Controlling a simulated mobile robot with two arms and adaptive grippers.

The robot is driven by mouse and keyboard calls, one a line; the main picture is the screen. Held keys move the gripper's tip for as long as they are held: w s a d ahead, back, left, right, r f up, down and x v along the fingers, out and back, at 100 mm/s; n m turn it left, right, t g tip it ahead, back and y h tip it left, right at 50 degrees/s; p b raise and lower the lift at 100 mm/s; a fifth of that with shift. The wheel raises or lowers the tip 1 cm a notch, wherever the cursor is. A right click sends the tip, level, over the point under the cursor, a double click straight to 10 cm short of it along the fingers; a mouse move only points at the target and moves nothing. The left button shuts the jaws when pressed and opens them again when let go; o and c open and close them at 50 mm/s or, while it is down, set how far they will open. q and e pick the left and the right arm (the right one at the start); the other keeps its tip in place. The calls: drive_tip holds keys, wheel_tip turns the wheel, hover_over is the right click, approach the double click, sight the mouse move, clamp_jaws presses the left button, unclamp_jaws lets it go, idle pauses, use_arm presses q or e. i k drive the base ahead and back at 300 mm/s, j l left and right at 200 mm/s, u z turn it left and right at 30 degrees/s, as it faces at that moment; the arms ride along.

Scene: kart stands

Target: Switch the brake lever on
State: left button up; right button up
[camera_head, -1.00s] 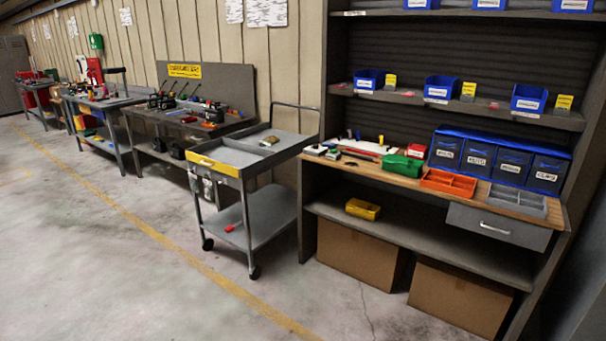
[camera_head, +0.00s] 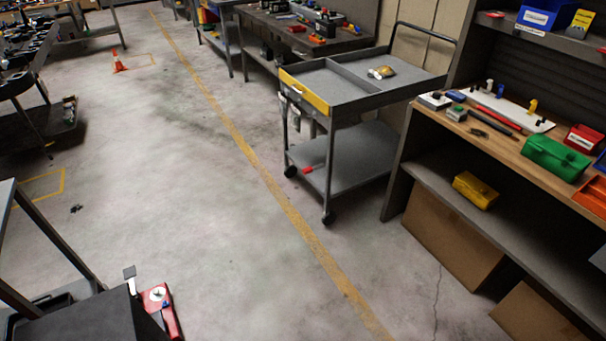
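I cannot pick out the brake lever for certain in the head view. A white board (camera_head: 512,112) on the wooden bench carries small upright pieces, among them a yellow one (camera_head: 532,106). At the lower left, a red part (camera_head: 172,317) with a white round piece sits beside a dark grey block (camera_head: 84,318); what it is cannot be told. Neither of my grippers shows in the view.
A grey trolley (camera_head: 345,101) with a yellow drawer front stands beside the bench (camera_head: 520,146). A yellow box (camera_head: 474,190) sits on the lower shelf. Open concrete floor lies left of the trolley, with a yellow line along it. An orange cone (camera_head: 118,61) stands far back.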

sight(308, 169)
drive_tip(key=i+l, duration=0.4)
drive_tip(key=i+j+z, duration=0.1)
drive_tip(key=i, duration=0.6)
drive_tip(key=i+j, duration=0.2)
drive_tip(key=i, duration=0.55)
drive_tip(key=i+j, duration=0.1)
drive_tip(key=j, duration=0.35)
drive_tip(key=i+j+z, duration=0.1)
drive_tip(key=j, duration=0.3)
drive_tip(key=i+j, duration=0.1)
drive_tip(key=j, duration=0.35)
drive_tip(key=k+j, duration=0.1)
drive_tip(key=j, duration=0.25)
drive_tip(key=z, duration=0.05)
